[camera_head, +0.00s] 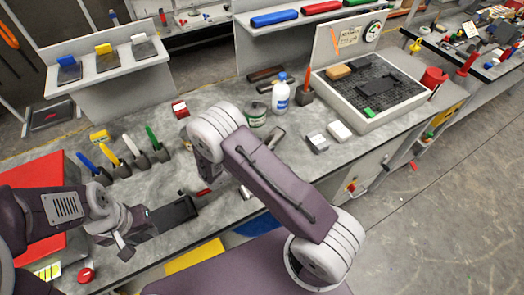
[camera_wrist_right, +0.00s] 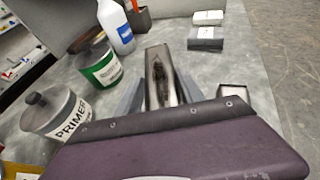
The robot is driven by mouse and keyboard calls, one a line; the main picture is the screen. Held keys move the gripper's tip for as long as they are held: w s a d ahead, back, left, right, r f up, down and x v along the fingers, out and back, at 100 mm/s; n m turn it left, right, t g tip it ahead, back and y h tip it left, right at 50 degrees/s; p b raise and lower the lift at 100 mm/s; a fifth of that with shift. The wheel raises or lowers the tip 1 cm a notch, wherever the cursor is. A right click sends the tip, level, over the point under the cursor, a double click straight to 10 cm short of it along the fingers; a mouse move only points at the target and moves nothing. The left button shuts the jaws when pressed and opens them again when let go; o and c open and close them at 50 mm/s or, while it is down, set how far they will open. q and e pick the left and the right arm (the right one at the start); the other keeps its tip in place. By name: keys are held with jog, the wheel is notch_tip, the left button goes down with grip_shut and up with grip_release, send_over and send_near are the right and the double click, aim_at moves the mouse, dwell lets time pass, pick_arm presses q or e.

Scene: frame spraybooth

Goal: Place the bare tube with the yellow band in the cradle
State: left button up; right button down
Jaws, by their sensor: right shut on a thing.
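A grey metal tube (camera_wrist_right: 160,72) with a dark streaked face sits between the jaws of my right gripper (camera_wrist_right: 163,98) in the right wrist view. The gripper is shut on it. No yellow band shows on the visible part. In the head view my right arm hides most of this gripper; a grey piece, probably the tube's end (camera_head: 278,134), shows beside the green-labelled can. My left gripper (camera_head: 172,214) is low over the near part of the bench, and its jaw opening is unclear. I cannot make out the cradle with certainty.
The green-labelled can (camera_head: 256,114), a white bottle (camera_head: 281,95) and a holder (camera_head: 304,96) stand behind the tube. White-topped boxes (camera_head: 339,131) lie to its right. A primer can (camera_wrist_right: 55,115) is left in the wrist view. Coloured handles in holders (camera_head: 138,159) stand at left.

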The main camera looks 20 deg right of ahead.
jog(key=shift+w+a+f, duration=0.1)
jog(key=shift+w+a, duration=0.05)
jog(key=shift+a, duration=0.05)
notch_tip(320, 180, down, 4)
jog(key=shift+r+p, duration=0.15)
jog(key=shift+p, duration=0.15)
jog(key=shift+f, duration=0.25)
jog(key=c, duration=1.1)
grip_release()
jog(key=shift+f, duration=0.15)
jog(key=shift+c, duration=0.2)
jog(key=o, duration=0.4)
